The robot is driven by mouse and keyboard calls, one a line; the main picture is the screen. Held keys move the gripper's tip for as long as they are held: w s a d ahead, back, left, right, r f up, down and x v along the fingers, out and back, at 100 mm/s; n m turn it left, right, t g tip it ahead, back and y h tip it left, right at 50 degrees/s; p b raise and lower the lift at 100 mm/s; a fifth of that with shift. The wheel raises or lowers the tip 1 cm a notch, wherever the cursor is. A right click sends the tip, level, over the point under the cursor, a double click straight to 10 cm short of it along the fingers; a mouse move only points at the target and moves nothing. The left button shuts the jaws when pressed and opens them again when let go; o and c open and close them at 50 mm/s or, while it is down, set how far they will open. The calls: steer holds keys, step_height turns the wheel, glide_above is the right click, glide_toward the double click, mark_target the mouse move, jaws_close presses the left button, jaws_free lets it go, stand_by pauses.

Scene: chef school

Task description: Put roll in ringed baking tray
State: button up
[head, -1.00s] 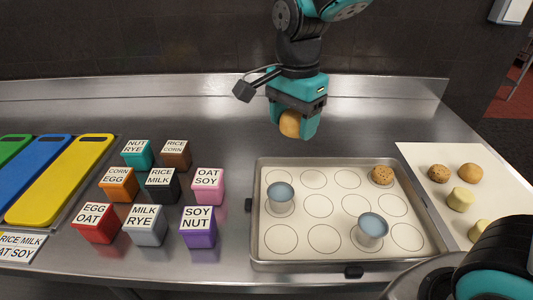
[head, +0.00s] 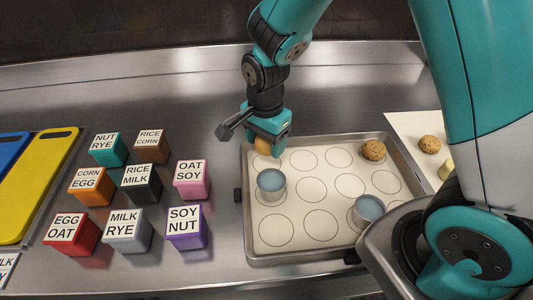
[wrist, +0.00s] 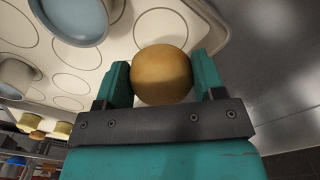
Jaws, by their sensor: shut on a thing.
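My gripper (head: 266,146) is shut on a plain round golden-brown roll (head: 262,147). The wrist view shows the roll (wrist: 162,75) between both fingers (wrist: 161,82). In the head view the roll is at the back left corner of the ringed baking tray (head: 250,222), near the back left ring, which is partly hidden by the gripper. I cannot tell whether the roll touches the tray. The tray holds a speckled roll (head: 373,150) at its back right and two blue-topped cups, one at left (head: 271,182) and one at front right (head: 367,210).
Several labelled cubes, such as the purple one (head: 184,227), stand left of the tray. Cutting boards (head: 42,190) lie farther left. A pale sheet (head: 408,124) at right bears another speckled roll (head: 430,145) and a pale yellow piece (head: 445,169). My arm hides part of the right side.

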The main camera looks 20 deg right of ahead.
mark_target(266, 164)
steer(key=shift+f, duration=2.55)
steer(key=shift+f, duration=0.1)
steer(key=o, duration=0.9)
step_height(266, 164, up, 12)
steer(key=shift+s+a+r+b, duration=0.15)
steer(key=shift+r+b, duration=0.1)
steer(key=shift+b, duration=0.25)
steer(key=s+a+r+n+y, duration=0.1)
steer(key=s+r+n, duration=0.2)
steer(key=s+n, duration=0.3)
steer(key=s+a+r+n+y, duration=0.1)
steer(key=s+r+n, duration=0.2)
steer(key=s+n, duration=0.3)
steer(key=s+a+r+n+y, duration=0.1)
steer(key=s+r+n+y, duration=0.1)
steer(key=s+n, duration=0.4)
steer(key=shift+a+r+n, duration=0.35)
steer(key=shift+r+n, duration=0.5)
steer(key=shift+n, duration=0.05)
